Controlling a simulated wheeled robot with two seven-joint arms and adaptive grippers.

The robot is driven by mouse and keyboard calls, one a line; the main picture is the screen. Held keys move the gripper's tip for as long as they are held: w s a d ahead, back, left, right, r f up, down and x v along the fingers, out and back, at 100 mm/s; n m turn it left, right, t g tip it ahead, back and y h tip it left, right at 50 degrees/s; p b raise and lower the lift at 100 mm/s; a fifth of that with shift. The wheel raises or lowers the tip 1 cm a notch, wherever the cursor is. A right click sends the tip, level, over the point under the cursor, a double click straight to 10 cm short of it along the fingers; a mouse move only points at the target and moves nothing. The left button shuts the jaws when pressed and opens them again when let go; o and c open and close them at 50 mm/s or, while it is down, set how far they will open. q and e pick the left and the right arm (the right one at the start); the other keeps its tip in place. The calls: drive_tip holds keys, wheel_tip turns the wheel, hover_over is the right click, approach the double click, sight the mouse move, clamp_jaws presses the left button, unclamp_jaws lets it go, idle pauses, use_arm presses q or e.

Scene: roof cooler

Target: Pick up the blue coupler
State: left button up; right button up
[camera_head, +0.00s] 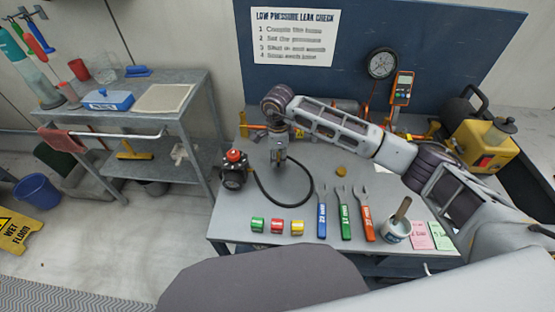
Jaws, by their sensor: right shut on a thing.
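My right gripper (280,158) points down over the grey table (315,190), right of the black pump with the red cap (234,169). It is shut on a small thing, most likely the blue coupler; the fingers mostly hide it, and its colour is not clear. A green coupler (257,225), a red coupler (277,226) and a yellow coupler (297,228) stand in a row near the table's front edge. No blue coupler shows on the table. My left gripper is out of view.
A black hose (266,194) curves from the pump across the table. Blue (322,215), green (345,215) and orange (367,215) wrenches lie at the front, beside a white pot (397,229). A gauge (382,63) and yellow machine (484,143) are behind. Table middle is mostly clear.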

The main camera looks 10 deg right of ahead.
drive_tip(key=shift+r, duration=0.1)
drive_tip(key=shift+c, duration=0.4)
wheel_tip(320, 180, up, 9)
drive_tip(key=shift+f, duration=0.2)
drive_tip(key=shift+r, duration=0.6)
drive_tip(key=shift+r, duration=0.1)
wheel_tip(320, 180, up, 4)
drive_tip(key=p, duration=0.2)
hover_over(278, 154)
drive_tip(key=shift+s+r, duration=0.1)
drive_tip(key=shift+r, duration=0.05)
idle(0.5)
drive_tip(key=shift+a, duration=0.1)
idle(0.3)
drive_tip(key=w+a+m, duration=0.3)
drive_tip(key=w, duration=0.2)
drive_tip(key=shift+w+a, duration=0.15)
drive_tip(key=shift+w, duration=0.15)
idle(0.7)
